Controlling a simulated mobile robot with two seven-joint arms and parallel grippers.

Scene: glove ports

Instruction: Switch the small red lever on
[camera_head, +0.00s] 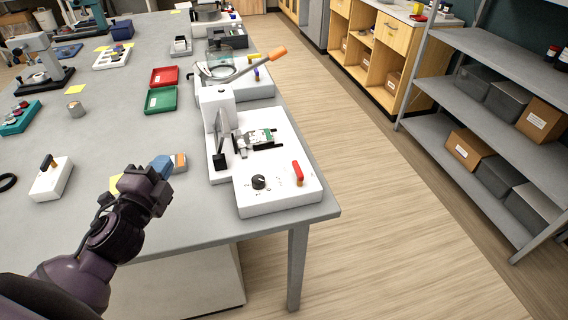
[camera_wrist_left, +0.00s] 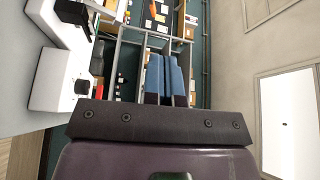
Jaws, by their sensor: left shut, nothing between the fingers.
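The small red lever (camera_head: 298,172) sticks up from the right part of a white control box (camera_head: 268,203) at the table's near right corner. It leans slightly toward the back. A black round knob (camera_head: 259,182) sits on the same box, left of the lever. My left gripper (camera_head: 161,167), with blue fingers, is shut and empty. It is left of the box, well apart from the lever, over the table's near edge. Its fingers also show in the left wrist view (camera_wrist_left: 166,78). I cannot make out the red lever in that view. My right gripper is out of view.
A white box with a black lever (camera_head: 50,180) is at left. Green (camera_head: 161,99) and red trays (camera_head: 164,77) lie farther back. The floor right of the table is clear.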

